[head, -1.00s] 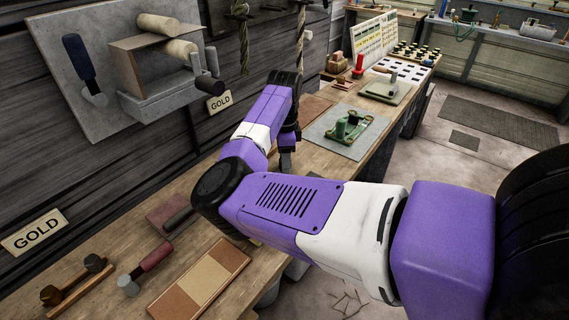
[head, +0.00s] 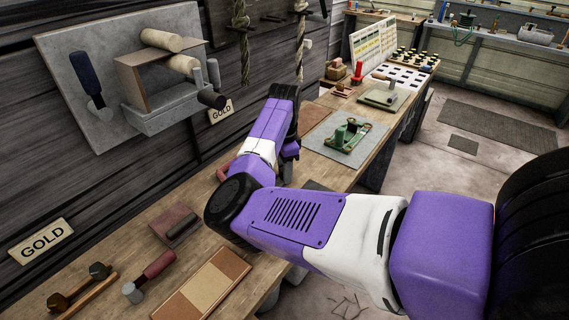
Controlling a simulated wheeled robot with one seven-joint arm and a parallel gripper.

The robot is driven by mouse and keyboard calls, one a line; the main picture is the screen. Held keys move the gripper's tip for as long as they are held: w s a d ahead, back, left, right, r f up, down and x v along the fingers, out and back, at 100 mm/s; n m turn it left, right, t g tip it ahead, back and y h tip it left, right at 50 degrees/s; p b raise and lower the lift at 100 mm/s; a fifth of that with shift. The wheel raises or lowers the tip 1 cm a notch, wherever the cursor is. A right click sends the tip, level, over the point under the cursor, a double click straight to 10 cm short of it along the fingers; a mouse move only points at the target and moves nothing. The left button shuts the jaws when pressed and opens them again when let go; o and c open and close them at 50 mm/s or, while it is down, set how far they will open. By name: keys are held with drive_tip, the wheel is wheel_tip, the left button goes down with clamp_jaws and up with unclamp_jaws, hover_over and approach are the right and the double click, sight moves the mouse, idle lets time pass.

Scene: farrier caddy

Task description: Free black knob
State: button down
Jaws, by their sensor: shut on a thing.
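A black knob-like cylinder (head: 211,98) sticks out at the lower right of the grey wall-mounted caddy (head: 150,118) in the head view; I cannot be sure it is the knob meant. My gripper (head: 288,172) points down above the bench, to the right of the caddy and well apart from that black cylinder. My own wrist and forearm cover much of it. The fingers look closed, but what they hold is too dark and hidden to make out.
The wooden bench (head: 125,240) carries a red-handled hammer (head: 150,275), a brown dumbbell-shaped piece (head: 78,286) and a two-tone board (head: 205,285) in front. A green device (head: 346,137) stands on a grey mat further back. Ropes (head: 242,45) hang on the wall.

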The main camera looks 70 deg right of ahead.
drive_tip(key=n+p, duration=0.2)
drive_tip(key=n, duration=0.1)
drive_tip(key=shift+r, duration=0.15)
drive_tip(key=shift+f+n+p, duration=0.2)
drive_tip(key=shift+n+p, duration=0.15)
drive_tip(key=shift+n, duration=0.15)
drive_tip(key=shift+r, duration=0.1)
drive_tip(key=shift+s+r+n+p, duration=0.1)
drive_tip(key=shift+n+p, duration=0.3)
drive_tip(key=shift+p, duration=0.25)
drive_tip(key=n+p, duration=0.3)
drive_tip(key=shift+n+p, duration=0.5)
drive_tip(key=shift+n, duration=0.7)
drive_tip(key=shift+f, duration=0.3)
drive_tip(key=shift+n, duration=0.3)
